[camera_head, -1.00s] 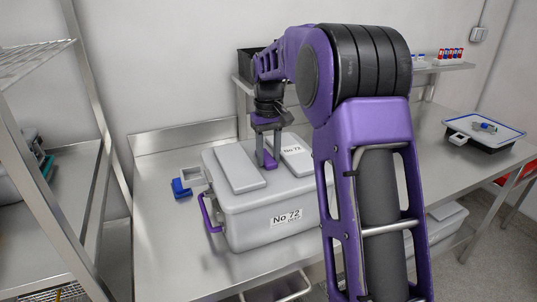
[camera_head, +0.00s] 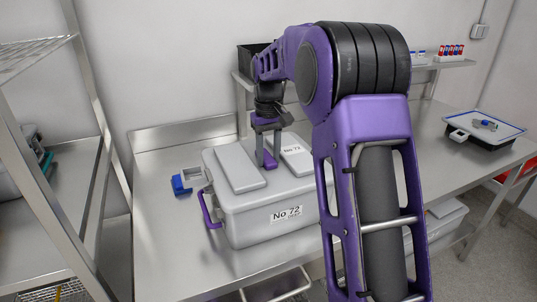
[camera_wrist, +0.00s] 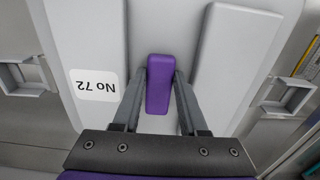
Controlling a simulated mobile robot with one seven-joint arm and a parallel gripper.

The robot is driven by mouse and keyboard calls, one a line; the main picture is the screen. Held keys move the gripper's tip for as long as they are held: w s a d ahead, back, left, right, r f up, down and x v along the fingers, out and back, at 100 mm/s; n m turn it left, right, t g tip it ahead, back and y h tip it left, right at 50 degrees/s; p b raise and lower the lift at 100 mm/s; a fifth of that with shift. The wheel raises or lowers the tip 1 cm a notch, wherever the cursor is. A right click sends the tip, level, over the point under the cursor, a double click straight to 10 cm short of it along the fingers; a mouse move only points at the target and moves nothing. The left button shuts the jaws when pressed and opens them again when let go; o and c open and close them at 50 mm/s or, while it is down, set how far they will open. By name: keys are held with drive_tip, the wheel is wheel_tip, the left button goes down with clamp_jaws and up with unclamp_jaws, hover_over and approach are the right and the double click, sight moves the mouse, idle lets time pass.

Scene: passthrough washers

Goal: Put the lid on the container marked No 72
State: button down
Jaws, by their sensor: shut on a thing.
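The grey container (camera_head: 262,228) stands on the steel table, with a "No 72" label on its front. Its grey lid (camera_head: 206,160) lies over its top, with two raised panels and a second "No 72" label; it also fills much of the wrist view (camera_wrist: 180,30). I cannot tell whether the lid is fully seated. My gripper (camera_head: 265,160) points down at the lid's middle. In the wrist view my gripper (camera_wrist: 162,88) has a finger on each side of the lid's purple handle (camera_wrist: 159,84) and is shut on it.
A purple handle (camera_head: 209,212) sticks out at the container's left side. A blue and grey part (camera_head: 183,184) is just behind it. A black tray (camera_head: 482,138) with a white top is at the right. A wire rack (camera_head: 35,60) stands left. The table's left end is clear.

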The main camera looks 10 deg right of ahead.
drive_tip(key=shift+r, duration=0.1)
drive_tip(key=shift+c, duration=2.3)
unclamp_jaws()
drive_tip(key=o, duration=0.4)
drive_tip(key=shift+r+p, duration=0.95)
drive_tip(key=shift+r, duration=2.55)
clamp_jaws()
drive_tip(key=shift+f, duration=0.2)
